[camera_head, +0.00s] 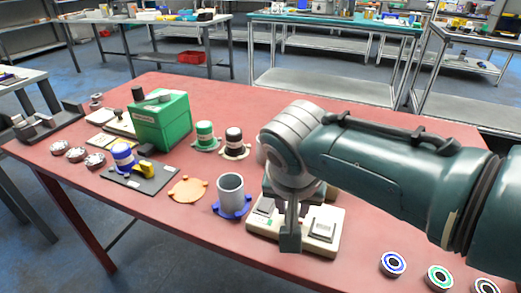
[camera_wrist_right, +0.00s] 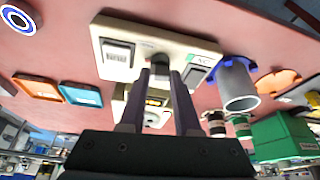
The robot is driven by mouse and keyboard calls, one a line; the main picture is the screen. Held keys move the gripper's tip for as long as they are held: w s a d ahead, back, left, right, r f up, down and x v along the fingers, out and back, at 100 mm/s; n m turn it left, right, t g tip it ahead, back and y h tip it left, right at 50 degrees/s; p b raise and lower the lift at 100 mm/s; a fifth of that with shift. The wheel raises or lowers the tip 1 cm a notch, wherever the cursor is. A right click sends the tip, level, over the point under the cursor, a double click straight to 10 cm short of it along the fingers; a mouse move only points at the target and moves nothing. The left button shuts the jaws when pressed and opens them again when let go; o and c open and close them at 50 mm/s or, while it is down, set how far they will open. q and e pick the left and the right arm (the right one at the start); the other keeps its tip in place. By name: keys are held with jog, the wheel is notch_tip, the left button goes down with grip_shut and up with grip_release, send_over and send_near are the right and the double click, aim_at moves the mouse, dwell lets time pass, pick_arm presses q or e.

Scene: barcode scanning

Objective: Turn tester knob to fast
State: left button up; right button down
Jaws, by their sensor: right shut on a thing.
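The tester, a cream-coloured panel (camera_head: 318,249), lies on the red table under my right arm. It also shows in the right wrist view (camera_wrist_right: 122,32), with a white rocker block on the left and a small display on the right. A dark grey knob (camera_wrist_right: 160,62) stands between these two. My right gripper (camera_head: 290,243) points down at the middle of the tester. In the wrist view its two fingers (camera_wrist_right: 162,78) are closed around the knob. The gripper hides the knob in the head view. The knob's setting marks cannot be read. My left gripper is in neither view.
A grey cup (camera_head: 231,186) on a blue base stands close left of the tester, beside an orange flanged disc (camera_head: 188,190). A green box (camera_head: 162,122) stands farther left. Several ringed round parts (camera_head: 393,263) lie at the front right. The table between is bare.

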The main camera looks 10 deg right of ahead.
jog(key=shift+m+h+b, duration=0.3)
jog(key=shift+m, duration=0.5)
jog(key=shift+g, duration=0.3)
jog(key=c, duration=0.6)
grip_release()
